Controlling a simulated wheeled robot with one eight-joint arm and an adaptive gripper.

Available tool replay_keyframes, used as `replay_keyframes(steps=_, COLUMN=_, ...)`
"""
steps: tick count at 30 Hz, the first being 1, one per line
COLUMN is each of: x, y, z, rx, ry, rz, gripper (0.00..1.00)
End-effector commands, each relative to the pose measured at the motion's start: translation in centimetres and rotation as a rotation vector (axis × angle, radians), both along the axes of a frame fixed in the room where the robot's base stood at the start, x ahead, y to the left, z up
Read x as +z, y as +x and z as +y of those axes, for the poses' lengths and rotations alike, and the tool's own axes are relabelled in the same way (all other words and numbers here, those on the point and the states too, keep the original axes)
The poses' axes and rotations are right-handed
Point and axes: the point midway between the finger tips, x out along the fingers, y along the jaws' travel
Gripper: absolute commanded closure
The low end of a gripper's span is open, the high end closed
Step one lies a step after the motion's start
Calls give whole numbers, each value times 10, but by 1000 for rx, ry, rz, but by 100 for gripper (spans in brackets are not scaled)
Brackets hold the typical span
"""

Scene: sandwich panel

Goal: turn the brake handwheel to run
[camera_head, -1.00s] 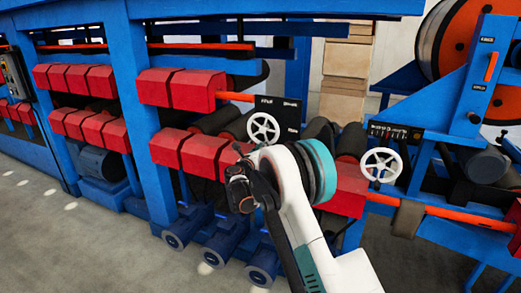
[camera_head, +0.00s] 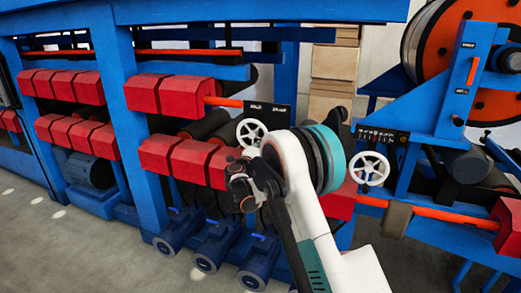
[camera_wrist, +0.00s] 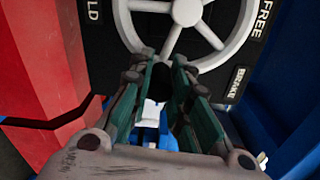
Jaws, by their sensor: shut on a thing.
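The brake handwheel (camera_head: 251,132) is white and spoked, on a dark panel (camera_head: 270,108) right of the red covers. In the wrist view the handwheel (camera_wrist: 186,14) fills the top, with its lower rim and a spoke in front of my fingers. Labels on the panel read "FREE", "BRAKE" and a partly cut "LD". My gripper (camera_wrist: 170,70) is shut on the handwheel at its lower rim; the exact contact is dark and partly hidden between the fingertips. In the head view my gripper (camera_head: 240,172) is just below the wheel, its fingers hard to make out.
A second white handwheel (camera_head: 369,168) stands to the right. Red covers (camera_head: 190,158) lie left of my gripper, and a red part (camera_wrist: 45,60) is close on the left in the wrist view. Blue motors (camera_head: 215,246) sit below. Grey floor is clear in front.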

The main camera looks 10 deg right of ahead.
Motion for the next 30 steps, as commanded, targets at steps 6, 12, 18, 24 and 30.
replay_keyframes(steps=6, x=11, y=-2, z=-3, rx=-2, ry=-121, rz=88, gripper=100)
replay_keyframes(steps=12, x=17, y=-2, z=-3, rx=-1, ry=-195, rz=141, gripper=100)
replay_keyframes(steps=18, x=20, y=-2, z=-3, rx=-2, ry=-232, rz=168, gripper=100)
replay_keyframes(steps=24, x=20, y=-2, z=-3, rx=-2, ry=-241, rz=175, gripper=100)
replay_keyframes(steps=30, x=20, y=-2, z=-3, rx=-2, ry=-241, rz=174, gripper=100)
